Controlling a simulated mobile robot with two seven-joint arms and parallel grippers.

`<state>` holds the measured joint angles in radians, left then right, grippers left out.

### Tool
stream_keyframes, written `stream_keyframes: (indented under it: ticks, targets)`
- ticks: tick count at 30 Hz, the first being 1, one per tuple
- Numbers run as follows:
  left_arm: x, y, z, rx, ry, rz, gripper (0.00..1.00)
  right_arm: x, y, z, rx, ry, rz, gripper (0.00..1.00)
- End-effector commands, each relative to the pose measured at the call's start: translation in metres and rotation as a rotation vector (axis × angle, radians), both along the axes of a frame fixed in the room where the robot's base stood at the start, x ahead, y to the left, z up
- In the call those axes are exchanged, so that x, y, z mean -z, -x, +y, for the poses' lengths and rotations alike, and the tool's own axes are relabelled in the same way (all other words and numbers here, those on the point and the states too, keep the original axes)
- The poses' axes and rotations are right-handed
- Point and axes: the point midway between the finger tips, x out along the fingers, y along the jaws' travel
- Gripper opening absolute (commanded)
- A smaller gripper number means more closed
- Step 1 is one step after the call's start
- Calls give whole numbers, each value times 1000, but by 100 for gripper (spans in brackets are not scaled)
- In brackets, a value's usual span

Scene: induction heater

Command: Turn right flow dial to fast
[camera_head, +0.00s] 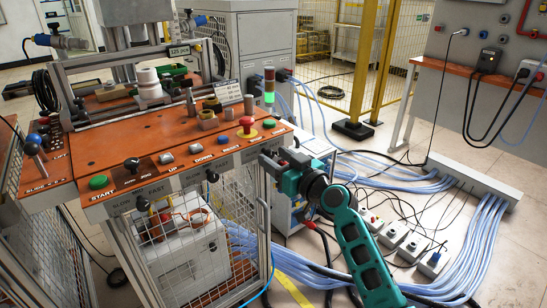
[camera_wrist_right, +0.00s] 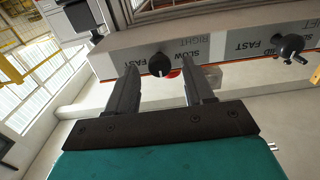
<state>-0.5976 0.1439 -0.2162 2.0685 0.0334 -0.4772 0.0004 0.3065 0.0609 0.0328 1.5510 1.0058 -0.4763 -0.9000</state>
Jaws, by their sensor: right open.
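The right flow dial (camera_head: 212,176) is a small black knob on the front edge of the orange-topped machine in the head view. In the right wrist view, the dial (camera_wrist_right: 159,64) sits beside the words RIGHT, SLOW and FAST; its exact setting is too small to read. In the right wrist view, the dial appears between the fingertips of my right gripper (camera_wrist_right: 159,66), with no visible contact. My left gripper is not in view.
A second black dial (camera_wrist_right: 290,46) is on the same panel, and it also shows in the head view (camera_head: 142,203). Above the dials are a red emergency button (camera_head: 246,122) and green buttons (camera_head: 100,182). A mesh cage (camera_head: 190,265) stands below. Blue hoses (camera_head: 380,170) cover the floor at right.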

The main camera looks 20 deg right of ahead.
Motion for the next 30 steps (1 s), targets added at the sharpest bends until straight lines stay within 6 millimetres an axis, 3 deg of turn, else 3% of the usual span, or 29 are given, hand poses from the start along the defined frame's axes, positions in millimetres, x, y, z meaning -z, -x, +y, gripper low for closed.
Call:
stream_keyframes:
  ticks: [6, 14, 30]
  targets:
    - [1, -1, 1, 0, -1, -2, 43, 0, -13, 5, 0, -1, -1, 52]
    - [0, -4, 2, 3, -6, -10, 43, 0, -13, 5, 0, -1, -1, 52]
    - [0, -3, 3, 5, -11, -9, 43, 0, -13, 5, 0, -1, 0, 3]
